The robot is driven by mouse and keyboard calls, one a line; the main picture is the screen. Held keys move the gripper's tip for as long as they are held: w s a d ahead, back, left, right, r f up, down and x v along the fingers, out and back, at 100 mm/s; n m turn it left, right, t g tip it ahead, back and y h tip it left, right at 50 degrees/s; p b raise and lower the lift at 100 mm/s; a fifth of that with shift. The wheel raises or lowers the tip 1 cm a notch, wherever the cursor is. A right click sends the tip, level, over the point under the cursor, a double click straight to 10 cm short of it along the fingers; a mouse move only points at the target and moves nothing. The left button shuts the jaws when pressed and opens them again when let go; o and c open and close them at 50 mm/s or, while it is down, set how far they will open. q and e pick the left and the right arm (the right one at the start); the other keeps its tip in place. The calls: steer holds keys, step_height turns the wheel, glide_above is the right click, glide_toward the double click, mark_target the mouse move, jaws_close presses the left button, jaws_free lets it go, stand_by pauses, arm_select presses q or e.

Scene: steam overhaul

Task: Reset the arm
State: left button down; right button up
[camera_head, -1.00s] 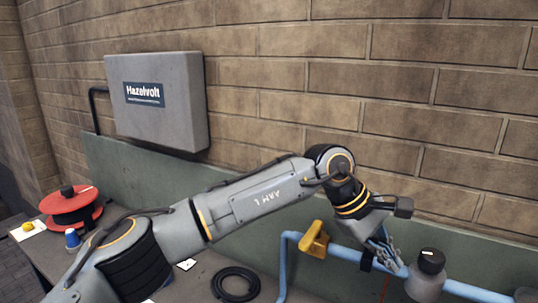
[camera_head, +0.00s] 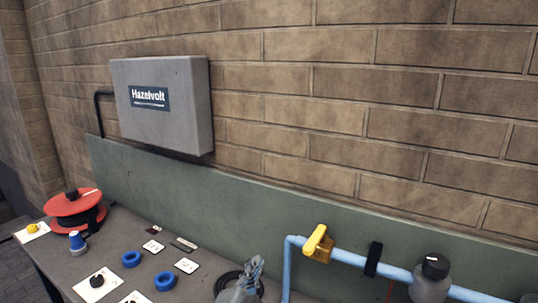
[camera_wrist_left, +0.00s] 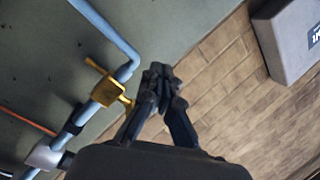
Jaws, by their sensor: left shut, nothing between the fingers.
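My left gripper (camera_head: 254,268) shows at the bottom middle of the head view, in front of a coiled black cable. In the left wrist view its fingers (camera_wrist_left: 160,75) are together with nothing between them. Most of my left arm is out of the head view. My right gripper is not in view. The yellow valve (camera_head: 318,243) sits on the blue pipe (camera_head: 345,256) to the right of the left gripper, apart from it. It also shows in the left wrist view (camera_wrist_left: 107,91), left of the fingers.
A grey Hazelvolt box (camera_head: 165,105) hangs on the brick wall. A red reel (camera_head: 75,207), two blue rings (camera_head: 165,281) and several cards lie on the bench (camera_head: 130,225). A grey bottle-like part with a black cap (camera_head: 430,282) is at the pipe.

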arm_select(q)
steer(key=s+a+f+n+g+y, duration=0.3)
steer(key=s+a+f+n+g, duration=0.25)
steer(key=f, duration=0.55)
steer(key=s+a+f+n+g, duration=0.25)
steer(key=s+a+f, duration=0.2)
steer(key=s, duration=0.45)
steer(key=s+a+f+n+g+y, duration=0.1)
steer(key=s+a+f+n+g, duration=0.15)
steer(key=s+a+f, duration=0.4)
steer(key=s+a+f+n+g, duration=0.1)
steer(key=s+f+n+g, duration=0.2)
steer(key=s, duration=0.7)
step_height(320, 180, down, 26)
steer(key=s+m+g, duration=0.1)
steer(key=s+g, duration=0.1)
steer(key=s+a+f+g, duration=0.1)
steer(key=s+a+f, duration=0.2)
steer(key=s+f, duration=1.3)
steer(key=shift+m, duration=0.25)
